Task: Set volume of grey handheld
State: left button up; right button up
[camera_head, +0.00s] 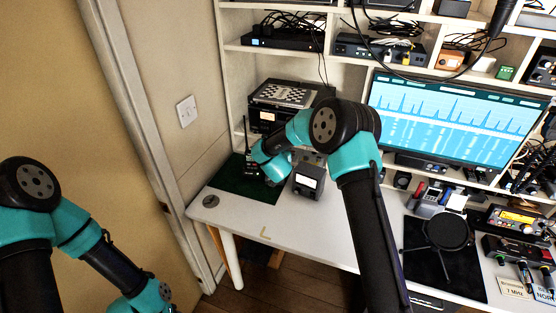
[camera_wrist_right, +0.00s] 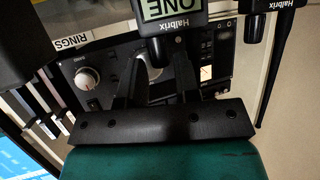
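In the right wrist view a dark handheld with a lit screen (camera_wrist_right: 172,9) hangs into the top middle, upside down, its knob or antenna end pointing toward my gripper. A second handheld (camera_wrist_right: 256,20) with a long black antenna is right of it. I cannot tell which is the grey one. My right gripper (camera_wrist_right: 155,62) is open, its fingers spread on either side of the middle handheld's lower end; contact is unclear. In the head view a handheld (camera_head: 249,168) stands on the green mat, partly hidden by my right wrist. My left gripper is out of view.
The green mat (camera_head: 233,187) lies at the desk's left end. A small meter box (camera_head: 308,181) stands right of my wrist. Stacked radio gear (camera_head: 262,118) is behind, also showing as a panel with a white knob (camera_wrist_right: 87,78). Bare white desk (camera_head: 245,220) is in front.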

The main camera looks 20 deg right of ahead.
jog(key=v, duration=1.7)
